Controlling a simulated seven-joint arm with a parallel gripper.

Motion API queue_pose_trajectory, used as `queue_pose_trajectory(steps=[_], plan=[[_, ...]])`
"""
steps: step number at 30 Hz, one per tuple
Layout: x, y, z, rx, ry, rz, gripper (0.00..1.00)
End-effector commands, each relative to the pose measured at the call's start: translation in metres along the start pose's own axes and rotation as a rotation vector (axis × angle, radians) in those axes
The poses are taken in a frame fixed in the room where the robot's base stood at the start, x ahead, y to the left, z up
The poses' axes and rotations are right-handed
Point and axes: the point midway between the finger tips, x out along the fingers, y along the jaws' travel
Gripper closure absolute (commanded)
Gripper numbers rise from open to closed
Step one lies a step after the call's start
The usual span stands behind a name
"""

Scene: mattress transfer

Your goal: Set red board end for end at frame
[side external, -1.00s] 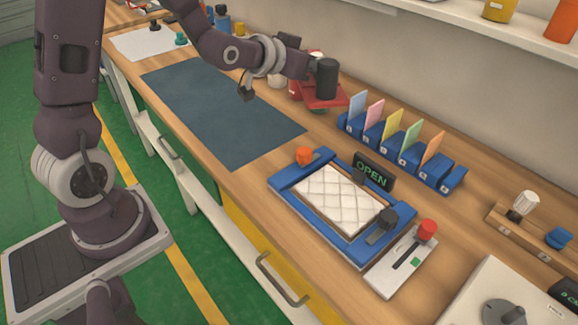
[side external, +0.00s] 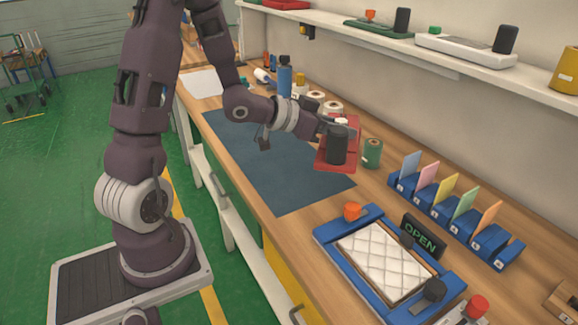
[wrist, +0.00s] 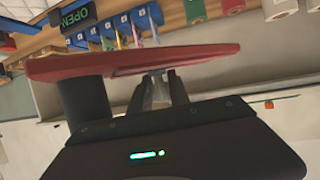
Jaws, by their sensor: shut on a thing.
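The red board (side external: 352,150) is in my gripper (side external: 336,128), off the bench beyond the dark mat. A black cylinder (side external: 337,147) stands out from the board on the camera side. In the wrist view the board (wrist: 200,55) shows nearly edge-on across the fingers (wrist: 157,92), with the black cylinder (wrist: 86,100) at its left part. My gripper is shut on the board; the exact contact is partly hidden. The blue frame (side external: 335,247) lies on the bench at lower right, holding a white quilted pad (side external: 385,258). It has an orange knob (side external: 352,211) and a black knob (side external: 434,290).
An OPEN sign (side external: 420,236) stands behind the frame. A blue rack (side external: 455,222) with coloured cards is right of the board. A green roll (side external: 372,153) and a blue bottle (side external: 285,78) stand near the arm. The dark mat (side external: 285,175) is clear. A shelf (side external: 450,62) runs above.

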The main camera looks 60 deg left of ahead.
Motion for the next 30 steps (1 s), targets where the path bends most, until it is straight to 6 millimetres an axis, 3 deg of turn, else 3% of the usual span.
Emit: queue_pose_trajectory(steps=[7,12,15,18,21,30], plan=[[0.014,-0.137,0.025,-0.126,0.003,-0.277,1.0],[0.0,-0.243,0.06,-0.208,0.004,-0.493,1.0],[-0.013,-0.288,0.08,-0.24,0.004,-0.588,1.0],[-0.024,-0.316,0.094,-0.261,0.004,-0.651,1.0],[-0.029,-0.331,0.103,-0.271,0.004,-0.684,1.0],[-0.009,-0.335,0.158,-0.273,0.002,-0.69,1.0]])
